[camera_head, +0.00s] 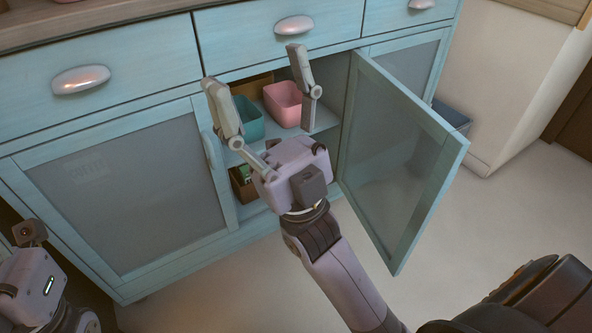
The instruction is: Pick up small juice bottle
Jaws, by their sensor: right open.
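I cannot make out a small juice bottle for certain. A small green and white item (245,172) shows in a brown box (241,187) on the cabinet's lower level, too small to identify and partly hidden by my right gripper. My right gripper (251,66) is open and empty, its fingers spread wide in front of the open cabinet compartment. My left gripper (31,236) is only partly in view at the lower left, and its jaw state is unclear.
A teal bin (248,122) and a pink bin (283,104) stand on the cabinet's upper shelf (322,119). The glass-panelled door (395,150) stands open to the right. The left door (125,195) is closed. The floor to the right has free room.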

